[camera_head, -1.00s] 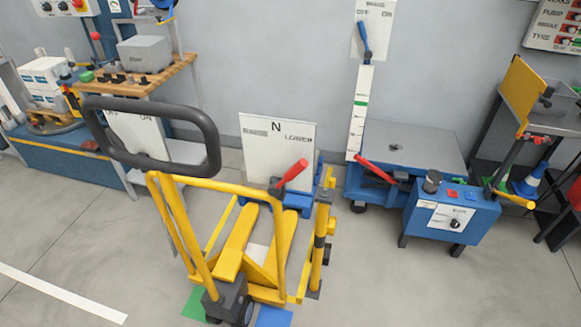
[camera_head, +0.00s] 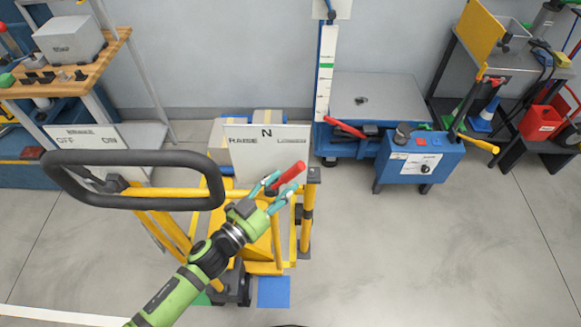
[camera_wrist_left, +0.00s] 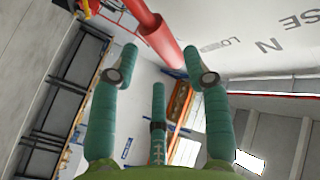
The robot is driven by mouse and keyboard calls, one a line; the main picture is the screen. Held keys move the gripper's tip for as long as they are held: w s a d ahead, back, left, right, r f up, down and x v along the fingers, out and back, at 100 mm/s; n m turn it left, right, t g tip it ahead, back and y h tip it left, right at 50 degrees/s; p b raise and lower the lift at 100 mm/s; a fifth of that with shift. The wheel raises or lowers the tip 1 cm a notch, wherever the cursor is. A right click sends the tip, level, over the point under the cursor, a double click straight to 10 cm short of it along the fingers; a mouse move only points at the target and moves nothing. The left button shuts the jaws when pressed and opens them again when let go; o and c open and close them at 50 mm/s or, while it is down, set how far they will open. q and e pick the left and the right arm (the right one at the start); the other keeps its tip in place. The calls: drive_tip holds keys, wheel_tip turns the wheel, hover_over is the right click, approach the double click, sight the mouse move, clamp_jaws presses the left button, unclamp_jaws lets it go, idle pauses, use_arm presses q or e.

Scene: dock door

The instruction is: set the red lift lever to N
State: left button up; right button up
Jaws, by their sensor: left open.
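The red lift lever (camera_head: 289,178) is on the yellow pallet truck (camera_head: 170,192). It leans up to the right, toward the LOWER side of the white plate (camera_head: 262,150) marked RAISE, N and LOWER. My left gripper (camera_head: 279,187) is open, with its fingertips close around or beside the lever; contact cannot be told. In the left wrist view the lever (camera_wrist_left: 152,32) runs just beyond and between the open teal fingertips (camera_wrist_left: 161,62). The lever's base is partly hidden by the gripper. My right gripper is not in view.
The truck's black handle loop (camera_head: 130,158) stands left of my left arm. A BRAKE plate (camera_head: 85,137) is behind it. A blue lift table (camera_head: 385,105) with another red lever (camera_head: 345,128) and a blue control box (camera_head: 415,160) stands right. The right front floor is clear.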

sight(291, 178)
use_arm(q)
drive_tip(key=x, duration=0.4)
drive_tip(key=shift+p, duration=0.35)
drive_tip(key=shift+w+d, duration=0.3)
drive_tip(key=shift+w, duration=0.15)
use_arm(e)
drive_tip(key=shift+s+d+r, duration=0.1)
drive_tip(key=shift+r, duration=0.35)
use_arm(q)
drive_tip(key=c, duration=0.7)
drive_tip(key=shift+f, duration=0.1)
clamp_jaws()
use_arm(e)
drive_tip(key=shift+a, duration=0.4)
